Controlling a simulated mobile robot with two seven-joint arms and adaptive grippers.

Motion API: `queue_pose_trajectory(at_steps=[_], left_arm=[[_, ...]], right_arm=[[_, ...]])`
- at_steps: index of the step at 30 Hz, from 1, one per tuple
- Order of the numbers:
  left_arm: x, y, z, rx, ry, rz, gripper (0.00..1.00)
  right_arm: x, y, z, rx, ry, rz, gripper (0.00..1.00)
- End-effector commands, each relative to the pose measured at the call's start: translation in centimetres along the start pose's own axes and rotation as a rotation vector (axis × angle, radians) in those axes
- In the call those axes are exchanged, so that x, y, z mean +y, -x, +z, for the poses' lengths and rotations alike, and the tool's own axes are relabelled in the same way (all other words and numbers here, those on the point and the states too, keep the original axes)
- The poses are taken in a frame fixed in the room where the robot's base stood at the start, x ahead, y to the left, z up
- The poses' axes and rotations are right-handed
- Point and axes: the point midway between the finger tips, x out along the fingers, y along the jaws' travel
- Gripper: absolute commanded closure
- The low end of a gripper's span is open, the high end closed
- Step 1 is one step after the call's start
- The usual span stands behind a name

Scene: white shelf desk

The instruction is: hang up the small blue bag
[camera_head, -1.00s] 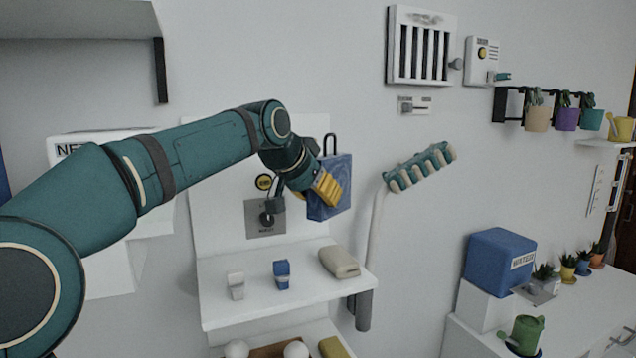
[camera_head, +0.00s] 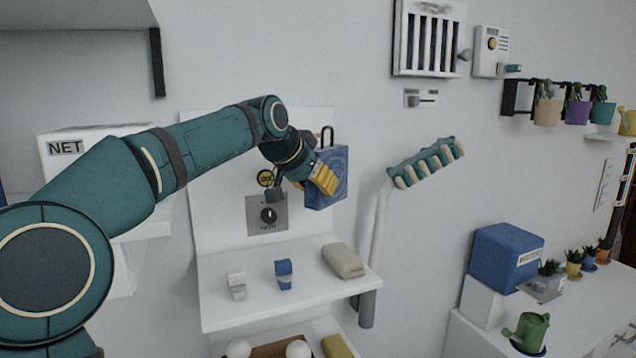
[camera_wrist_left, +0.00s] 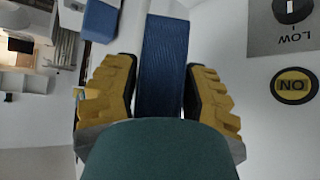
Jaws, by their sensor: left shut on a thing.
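The small blue bag (camera_head: 328,178) with a dark loop handle on top hangs upright in the air in front of the white back panel. My left gripper (camera_head: 324,180), with yellow fingers, is shut on the bag. In the left wrist view the bag (camera_wrist_left: 163,65) sits between the two yellow fingers of my left gripper (camera_wrist_left: 160,95). To the right of the bag, a tilted teal rack with several pale pegs (camera_head: 428,162) is on the wall, apart from the bag. My right gripper is not in view.
Below the bag is a white shelf (camera_head: 225,312) with a beige pouch (camera_head: 343,261), a small blue item (camera_head: 283,274) and a pale item (camera_head: 237,286). A dial plate (camera_head: 267,215) is behind. A blue box (camera_head: 500,258) stands right. Clear air lies between bag and rack.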

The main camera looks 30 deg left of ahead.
Motion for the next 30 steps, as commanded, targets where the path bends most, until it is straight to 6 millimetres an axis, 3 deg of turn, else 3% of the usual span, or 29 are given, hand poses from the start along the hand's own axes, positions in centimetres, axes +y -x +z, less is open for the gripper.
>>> queue_pose_trajectory(at_steps=[30], left_arm=[[-4.8, -2.2, -1.7, 0.0, 0.001, -0.001, 0.94]], right_arm=[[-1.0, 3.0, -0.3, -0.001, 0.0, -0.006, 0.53]])
